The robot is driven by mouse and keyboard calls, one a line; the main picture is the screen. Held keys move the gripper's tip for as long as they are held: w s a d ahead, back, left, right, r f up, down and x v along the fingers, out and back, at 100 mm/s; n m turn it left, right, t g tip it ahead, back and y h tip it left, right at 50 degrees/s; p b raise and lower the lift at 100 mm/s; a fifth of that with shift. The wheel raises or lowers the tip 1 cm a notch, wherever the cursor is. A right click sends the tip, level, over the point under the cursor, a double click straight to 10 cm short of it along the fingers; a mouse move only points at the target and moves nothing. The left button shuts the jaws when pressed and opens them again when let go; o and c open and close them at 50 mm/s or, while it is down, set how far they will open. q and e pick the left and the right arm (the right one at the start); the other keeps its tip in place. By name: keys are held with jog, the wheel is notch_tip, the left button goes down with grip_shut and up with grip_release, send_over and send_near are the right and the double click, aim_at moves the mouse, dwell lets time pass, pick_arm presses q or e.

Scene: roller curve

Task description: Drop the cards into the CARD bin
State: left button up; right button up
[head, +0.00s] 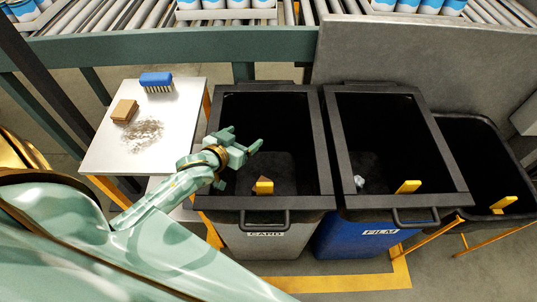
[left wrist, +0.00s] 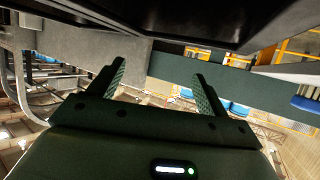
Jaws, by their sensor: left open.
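The CARD bin (head: 314,140) is a deep black-rimmed bin with a grey front and a CARD label, in the middle of the head view. Inside it, low down, a small brown piece (head: 257,190) lies partly hidden behind a yellow piece (head: 264,187). A brown block (head: 124,110), perhaps a stack of cards, lies on the small side table (head: 103,150). My left gripper (head: 243,140) is over the CARD bin's opening, toward its left side. Its two fingers (left wrist: 157,75) stand apart with nothing between them in the left wrist view. My right gripper does not show.
The FILM bin (head: 362,240) stands right of the CARD bin, with a third black bin (head: 470,135) beyond. A blue brush (head: 157,80) and grey debris (head: 139,134) lie on the side table. A roller conveyor (head: 120,15) with cans runs behind. A grey panel (head: 410,55) rises behind the bins.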

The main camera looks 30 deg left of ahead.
pick_arm(q)
jog(key=p+v, duration=0.1)
jog(key=v, duration=0.5)
dwell(0.3)
